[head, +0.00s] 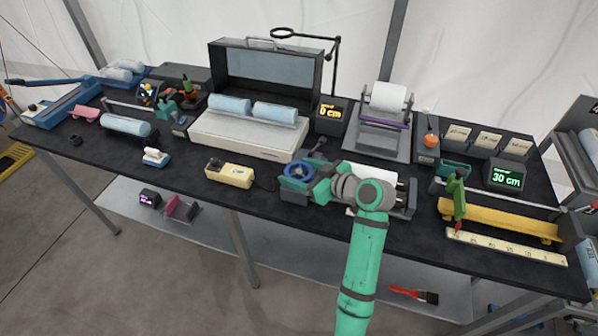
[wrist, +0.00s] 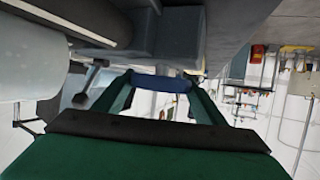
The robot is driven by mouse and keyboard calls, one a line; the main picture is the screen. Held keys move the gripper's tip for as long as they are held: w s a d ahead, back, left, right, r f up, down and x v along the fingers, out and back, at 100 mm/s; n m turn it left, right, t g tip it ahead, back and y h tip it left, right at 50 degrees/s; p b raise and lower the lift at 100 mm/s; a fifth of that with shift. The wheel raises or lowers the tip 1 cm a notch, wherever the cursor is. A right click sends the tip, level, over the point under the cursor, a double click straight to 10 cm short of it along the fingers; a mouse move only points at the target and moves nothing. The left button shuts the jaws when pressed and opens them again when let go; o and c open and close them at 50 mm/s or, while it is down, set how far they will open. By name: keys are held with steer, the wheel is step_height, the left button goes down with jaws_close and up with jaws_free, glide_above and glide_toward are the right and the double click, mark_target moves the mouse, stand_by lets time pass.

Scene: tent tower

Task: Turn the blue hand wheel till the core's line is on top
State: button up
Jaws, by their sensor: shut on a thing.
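The blue hand wheel (head: 299,171) sits on the left end of a device near the front edge of the table. My gripper (head: 318,186) reaches in from the right and is shut on the wheel's rim. In the wrist view the two green fingers (wrist: 160,90) close on a short piece of the blue rim (wrist: 161,83). A white roll (head: 368,174) lies in the device, partly behind my arm. It also shows at the left of the wrist view (wrist: 30,70). I cannot make out the core's line in either view.
A yellow box (head: 229,175) stands left of the wheel on the dark table (head: 185,185). A white machine with an open lid (head: 245,137) holding blue rolls is behind. A yellow rail (head: 500,220) and a ruler (head: 507,247) lie at the right.

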steer(key=shift+d+n+g+y, duration=0.1)
steer(key=shift+n+g+y, duration=0.2)
steer(key=shift+n+g, duration=0.35)
steer(key=o, duration=1)
steer(key=shift+o, duration=0.2)
steer(key=v, duration=1)
steer(key=shift+s+d, duration=0.25)
steer(key=shift+d, duration=0.1)
steer(key=shift+r, duration=0.1)
